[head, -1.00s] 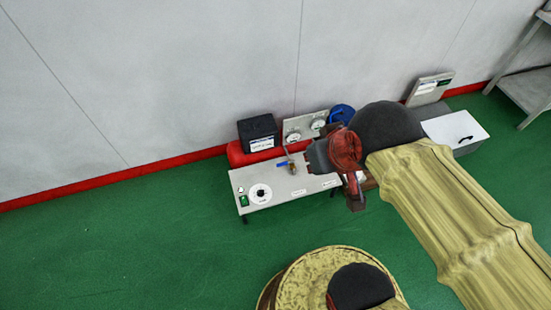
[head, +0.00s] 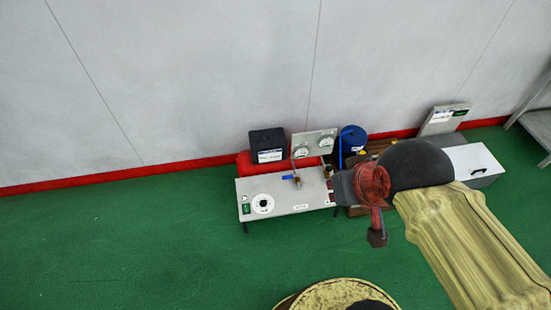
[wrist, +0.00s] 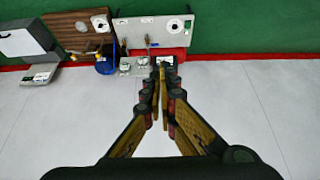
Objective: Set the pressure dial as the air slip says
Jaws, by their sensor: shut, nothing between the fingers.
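The pressure dial seems to be the round white dial with a dark centre (head: 262,203), on the left end of a low grey bench (head: 285,187). It also shows in the wrist view (wrist: 174,26). Two gauges stand on a panel (head: 314,138) behind the bench. No air slip can be read; a white label (head: 270,156) on a black box is too small to read.
A valve with a blue handle (head: 291,177) stands on the bench. A red tank (head: 245,166) and a blue tank (head: 353,137) are behind it. A grey box (head: 476,164) and a tilted sign (head: 443,118) stand right. Green floor (head: 140,240) is clear in front and left.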

